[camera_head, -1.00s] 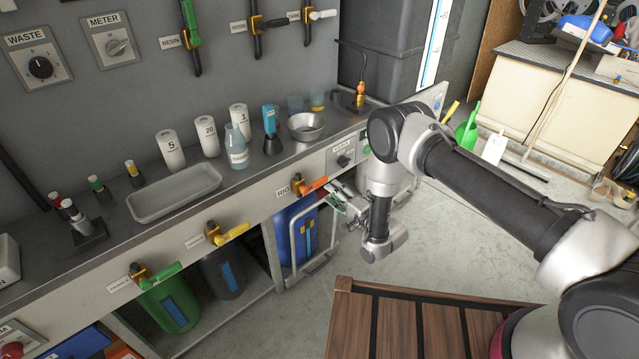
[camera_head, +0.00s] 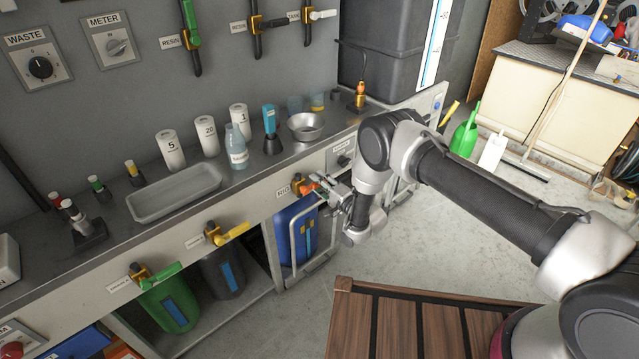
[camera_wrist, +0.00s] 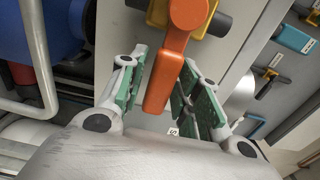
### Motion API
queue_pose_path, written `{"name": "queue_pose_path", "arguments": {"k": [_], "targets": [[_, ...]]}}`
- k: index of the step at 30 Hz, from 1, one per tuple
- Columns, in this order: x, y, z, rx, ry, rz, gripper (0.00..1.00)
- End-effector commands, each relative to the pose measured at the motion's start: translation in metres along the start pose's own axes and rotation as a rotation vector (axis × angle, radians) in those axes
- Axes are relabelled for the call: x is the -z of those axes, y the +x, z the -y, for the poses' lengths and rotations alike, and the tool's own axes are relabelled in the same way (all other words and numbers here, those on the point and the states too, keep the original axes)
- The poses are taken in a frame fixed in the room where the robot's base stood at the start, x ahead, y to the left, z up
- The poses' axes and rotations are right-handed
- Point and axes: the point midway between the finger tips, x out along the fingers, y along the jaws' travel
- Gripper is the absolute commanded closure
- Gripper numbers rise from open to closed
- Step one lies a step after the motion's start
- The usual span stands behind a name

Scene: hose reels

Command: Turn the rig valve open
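The rig valve has an orange lever handle (camera_head: 313,186) on a brass body at the front panel, beside a label reading "RIG". In the wrist view the orange handle (camera_wrist: 168,70) points from the valve hub down between my fingers. My gripper (camera_head: 328,188) is at the handle's free end. In the wrist view my gripper (camera_wrist: 158,92) is open, its green-padded fingers standing on either side of the handle.
A yellow-handled valve (camera_head: 230,233) and a green-handled valve (camera_head: 155,275) sit further left on the panel. A metal tray (camera_head: 175,194), bottles and a bowl (camera_head: 305,126) stand on the counter. A blue container (camera_head: 297,235) is below the rig valve.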

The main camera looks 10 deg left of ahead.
Motion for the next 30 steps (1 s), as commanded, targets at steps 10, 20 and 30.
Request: {"name": "queue_pose_path", "arguments": {"k": [10,20,30], "targets": [[0.0,0.0,0.0,0.0,-0.001,0.0,1.0],[0.0,0.0,0.006,0.0,-0.088,0.0,1.0],[-0.004,0.0,0.024,0.0,-0.365,0.001,1.0]]}}
